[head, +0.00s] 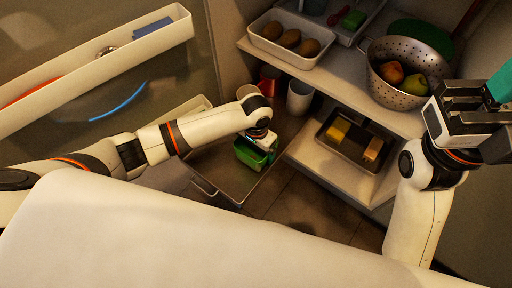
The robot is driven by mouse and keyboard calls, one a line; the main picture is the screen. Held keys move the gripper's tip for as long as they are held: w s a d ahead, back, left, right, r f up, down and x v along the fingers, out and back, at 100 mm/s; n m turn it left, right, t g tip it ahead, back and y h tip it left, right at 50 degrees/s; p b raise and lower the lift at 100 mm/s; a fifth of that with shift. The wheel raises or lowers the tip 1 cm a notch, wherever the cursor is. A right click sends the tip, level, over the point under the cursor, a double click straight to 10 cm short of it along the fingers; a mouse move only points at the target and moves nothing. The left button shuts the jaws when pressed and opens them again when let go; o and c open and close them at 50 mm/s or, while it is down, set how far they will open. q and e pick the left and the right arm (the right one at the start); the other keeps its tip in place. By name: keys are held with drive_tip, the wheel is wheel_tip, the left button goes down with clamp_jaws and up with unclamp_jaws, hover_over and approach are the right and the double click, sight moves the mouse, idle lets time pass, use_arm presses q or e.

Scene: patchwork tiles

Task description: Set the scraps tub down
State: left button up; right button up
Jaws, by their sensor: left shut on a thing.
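A small green tub (248,156), which I take to be the scraps tub, is at the middle of the head view, low between the shelf unit and the cream wall. My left gripper (264,141) is shut on its upper right edge. The tub looks nearly upright, over a dark flat surface (240,186); I cannot tell whether it touches that surface. My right gripper (480,105) is at the right edge, in front of the shelves. A teal part shows at its tips, and whether its jaws are open is unclear.
A red cup (268,79) and a white cup (299,97) stand just behind the tub. A shelf (345,99) holds a white bin (262,43) and a colander (386,92) of fruit. Below it is a dark tray (343,150) with two yellowish blocks.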

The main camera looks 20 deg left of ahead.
use_arm(q)
drive_tip(key=shift+f, duration=0.1)
drive_tip(key=o, duration=0.7)
drive_tip(key=shift+c, duration=0.2)
